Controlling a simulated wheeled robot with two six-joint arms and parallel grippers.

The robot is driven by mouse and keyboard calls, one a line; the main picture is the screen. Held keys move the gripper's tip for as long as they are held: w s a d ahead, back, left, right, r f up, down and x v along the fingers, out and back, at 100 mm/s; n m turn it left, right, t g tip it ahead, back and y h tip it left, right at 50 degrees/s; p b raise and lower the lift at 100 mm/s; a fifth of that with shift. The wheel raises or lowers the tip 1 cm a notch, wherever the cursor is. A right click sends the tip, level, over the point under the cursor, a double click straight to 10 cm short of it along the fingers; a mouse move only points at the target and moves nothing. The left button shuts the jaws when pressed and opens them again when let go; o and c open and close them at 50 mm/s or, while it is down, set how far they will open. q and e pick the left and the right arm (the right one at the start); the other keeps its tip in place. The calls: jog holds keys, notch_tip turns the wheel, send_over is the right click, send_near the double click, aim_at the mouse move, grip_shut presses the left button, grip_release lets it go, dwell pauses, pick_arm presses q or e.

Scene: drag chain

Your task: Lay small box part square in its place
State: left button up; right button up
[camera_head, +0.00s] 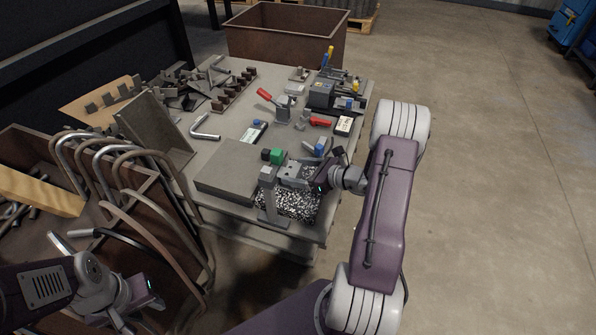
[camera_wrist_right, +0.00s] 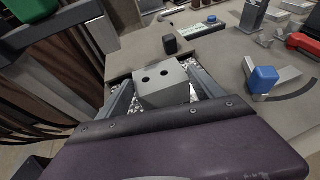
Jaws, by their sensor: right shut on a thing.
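The small box part (camera_wrist_right: 162,84) is a grey block with two dark holes in its top face. In the right wrist view it sits between the two fingers of my right gripper (camera_wrist_right: 165,98), which is shut on it. In the head view the block (camera_head: 291,171) is at the tip of my right gripper (camera_head: 305,176), over or beside a black-and-white speckled patch (camera_head: 298,206) near the table's front. Whether its underside touches anything is hidden. My left gripper (camera_head: 135,308) hangs low at the bottom left, away from the table; its jaw opening is unclear.
A flat grey plate (camera_head: 232,172) lies left of the patch, beside a grey upright fixture (camera_head: 268,190) and a green block (camera_head: 277,156). Red-handled clamps (camera_head: 265,95), a bent pipe (camera_head: 204,130) and blue-topped parts (camera_head: 319,149) stand behind. A bin of pipes (camera_head: 100,240) is at left.

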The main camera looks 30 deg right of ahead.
jog(key=o, duration=1.8)
jog(key=shift+c, duration=0.2)
jog(key=p+v, duration=0.4)
jog(key=v, duration=0.4)
jog(key=shift+r+p, duration=0.2)
jog(key=shift+p, duration=0.1)
jog(key=shift+s+d, duration=0.25)
jog(key=shift+s, duration=0.2)
